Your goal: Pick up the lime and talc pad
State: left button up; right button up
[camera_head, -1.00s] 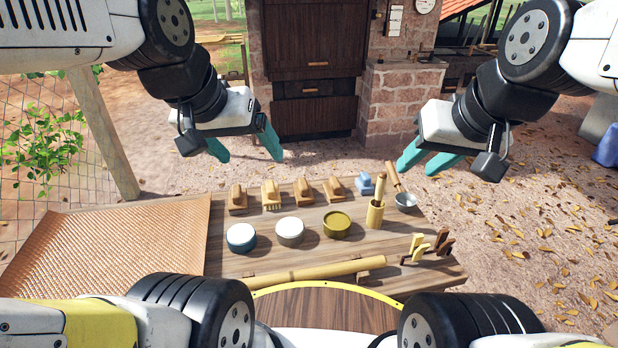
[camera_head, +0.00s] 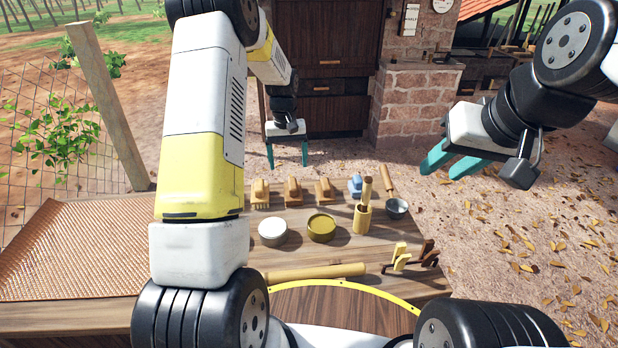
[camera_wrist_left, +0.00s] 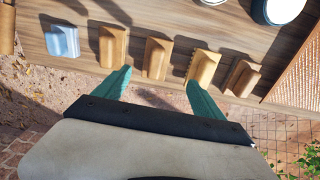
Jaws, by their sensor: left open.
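A row of handled pads stands along the table's far edge: a toothed one (camera_head: 260,194), two plain wooden ones (camera_head: 293,192) and (camera_head: 325,192), and a blue one (camera_head: 355,187). I cannot tell which is the lime and talc pad. The left wrist view also shows another wooden pad (camera_wrist_left: 242,78), hidden behind my left arm in the head view. My left gripper (camera_head: 288,155) is open and empty, beyond the table's far edge; in the left wrist view its fingertips (camera_wrist_left: 159,78) point toward the middle pads. My right gripper (camera_head: 441,170) is open and empty, right of the table.
A white tin (camera_head: 273,233), an olive tin (camera_head: 321,229), a wooden holder (camera_head: 362,218) and a small metal ladle (camera_head: 397,208) stand nearer me. A bamboo tube (camera_head: 315,272) lies in front. A woven mat (camera_head: 80,250) covers the table's left side.

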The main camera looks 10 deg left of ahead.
aim_at(293, 183)
pick_arm(q)
jog(key=shift+g, duration=0.3)
jog(key=f, duration=0.3)
jog(key=w+f, duration=0.1)
jog(key=f, duration=0.2)
jog(key=shift+w+d+f, duration=0.15)
jog(key=shift+d+f, duration=0.05)
jog(key=shift+f, duration=0.1)
jog(key=shift+d+f, duration=0.15)
jog(key=shift+f, duration=1.25)
jog(key=shift+d+f, duration=0.1)
jog(key=shift+f, duration=1.25)
jog(key=c, duration=1.5)
notch_tip(293, 183, up, 10)
